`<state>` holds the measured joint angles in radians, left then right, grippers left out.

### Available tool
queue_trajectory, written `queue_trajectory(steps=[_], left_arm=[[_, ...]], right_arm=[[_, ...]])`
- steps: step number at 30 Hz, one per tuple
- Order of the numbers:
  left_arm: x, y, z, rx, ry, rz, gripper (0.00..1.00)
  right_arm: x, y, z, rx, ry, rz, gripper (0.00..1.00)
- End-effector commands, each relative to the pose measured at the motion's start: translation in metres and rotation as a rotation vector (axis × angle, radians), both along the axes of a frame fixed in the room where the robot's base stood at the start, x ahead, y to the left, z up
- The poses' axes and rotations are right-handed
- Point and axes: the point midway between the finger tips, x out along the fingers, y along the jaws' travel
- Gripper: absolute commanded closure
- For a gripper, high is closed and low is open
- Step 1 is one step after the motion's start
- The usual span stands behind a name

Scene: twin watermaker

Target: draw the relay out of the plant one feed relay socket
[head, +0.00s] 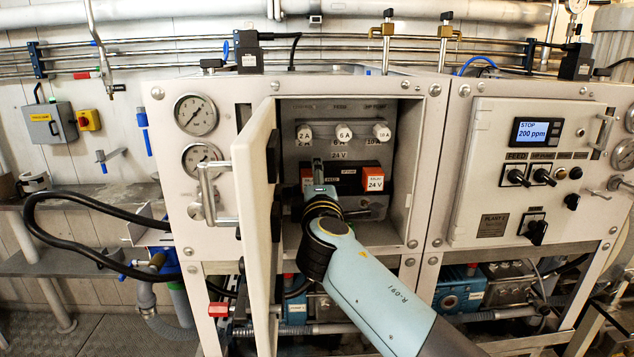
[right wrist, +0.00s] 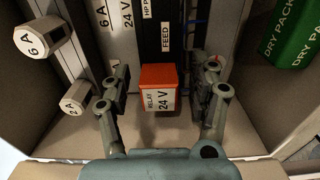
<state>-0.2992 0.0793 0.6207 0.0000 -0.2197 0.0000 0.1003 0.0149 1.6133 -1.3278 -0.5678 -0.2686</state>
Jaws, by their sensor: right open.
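The relay by the FEED label, an orange-topped block with a white "RELAY 24 V" face (right wrist: 158,90), sits in its socket in the right wrist view. My right gripper (right wrist: 166,80) is open, with one finger on each side of the relay and visible gaps between. In the head view my right gripper (head: 318,180) is inside the open cabinet (head: 400,150) and mostly covers this relay; a bit of orange (head: 306,175) shows beside it. A second orange and white relay (head: 374,181) sits to the right. My left gripper is out of view.
The cabinet door (head: 255,180) stands open just left of my right arm. White fuse knobs (head: 343,132) line the panel above the relays. In the right wrist view, knobs (right wrist: 45,40) stand at the left and a green dry pack (right wrist: 293,35) at the right.

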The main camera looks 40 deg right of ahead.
Motion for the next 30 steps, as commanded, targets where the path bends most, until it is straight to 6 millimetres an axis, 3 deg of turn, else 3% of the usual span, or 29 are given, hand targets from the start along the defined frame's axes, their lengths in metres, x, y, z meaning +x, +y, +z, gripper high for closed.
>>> queue_trajectory(steps=[5,18,19,26,30], left_arm=[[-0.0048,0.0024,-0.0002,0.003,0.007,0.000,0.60],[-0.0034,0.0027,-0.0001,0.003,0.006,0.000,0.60],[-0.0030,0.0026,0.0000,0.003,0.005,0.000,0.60],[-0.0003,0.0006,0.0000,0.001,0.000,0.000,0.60],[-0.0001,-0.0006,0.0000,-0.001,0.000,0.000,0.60]], right_arm=[[-0.0001,0.0001,-0.0002,0.000,0.000,0.000,0.40],[-0.0001,-0.0001,-0.0002,0.000,0.000,0.000,0.97],[-0.0001,-0.0001,-0.0002,0.000,0.000,0.000,0.68],[-0.0001,-0.0001,-0.0002,0.000,0.000,0.000,0.98],[-0.0004,0.0003,0.0001,0.000,0.000,0.000,1.00]])
